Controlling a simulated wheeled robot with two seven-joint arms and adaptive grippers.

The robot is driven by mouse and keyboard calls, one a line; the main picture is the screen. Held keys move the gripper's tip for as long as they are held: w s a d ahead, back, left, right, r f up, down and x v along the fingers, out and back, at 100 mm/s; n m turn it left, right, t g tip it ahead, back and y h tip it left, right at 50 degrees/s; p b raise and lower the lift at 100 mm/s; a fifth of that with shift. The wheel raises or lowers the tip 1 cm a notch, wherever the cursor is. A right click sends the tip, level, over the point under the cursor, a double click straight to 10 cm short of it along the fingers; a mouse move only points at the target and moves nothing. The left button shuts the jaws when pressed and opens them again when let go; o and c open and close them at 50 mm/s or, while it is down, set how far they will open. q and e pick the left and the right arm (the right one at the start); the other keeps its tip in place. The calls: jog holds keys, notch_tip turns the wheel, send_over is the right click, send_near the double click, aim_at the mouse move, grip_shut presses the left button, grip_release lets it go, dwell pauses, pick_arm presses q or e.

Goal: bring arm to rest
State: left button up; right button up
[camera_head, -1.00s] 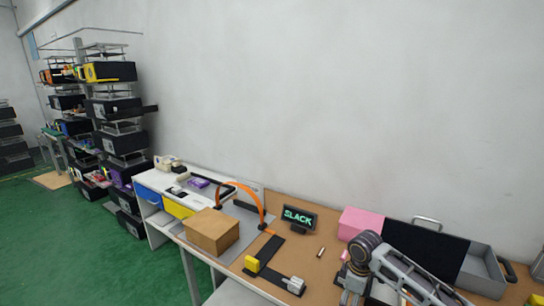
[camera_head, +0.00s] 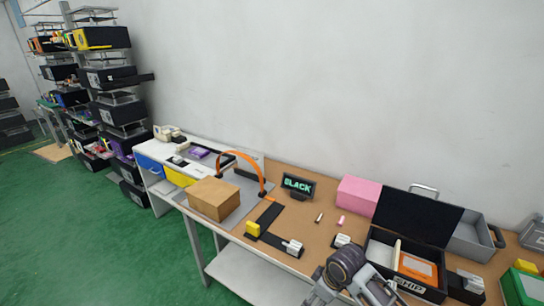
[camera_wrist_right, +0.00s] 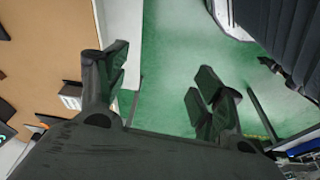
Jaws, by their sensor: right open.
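My right arm (camera_head: 345,268) shows at the bottom of the head view, in front of the table's front edge. In the right wrist view my right gripper (camera_wrist_right: 162,75) is open, its dark fingers wide apart with nothing between them. Green floor and the edge of the brown tabletop (camera_wrist_right: 45,50) lie beyond the fingers. A lever fixture with a yellow block (camera_head: 253,229) and a grey-white block (camera_head: 292,247) on black strips sits on the table, left of my right arm and apart from it. My left gripper is not in view.
On the table are a cardboard box (camera_head: 214,198), an orange arch (camera_head: 240,155), a lit sign (camera_head: 299,186), a pink block (camera_head: 358,196) and an open black case (camera_head: 430,268). Shelves with bins (camera_head: 110,110) stand at far left. Green floor (camera_head: 80,240) is clear at left.

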jog(key=shift+s+d+r+m+t+h, duration=0.9)
jog(key=shift+s+d+m, duration=3.3)
jog(key=shift+s, duration=2.7)
notch_tip(320, 180, down, 34)
jog(key=s+g, duration=0.1)
jog(key=s, duration=0.2)
jog(key=s+d+f, duration=0.2)
jog(key=s+f, duration=0.7)
jog(key=s, duration=0.2)
jog(key=s+d+f+g, duration=0.1)
jog(key=s+d+f, duration=0.1)
jog(key=s+f, duration=0.8)
jog(key=shift+s+n+g, duration=0.3)
jog(key=shift+s, duration=0.15)
jog(key=shift+s+d+r, duration=0.1)
jog(key=shift+s, duration=0.05)
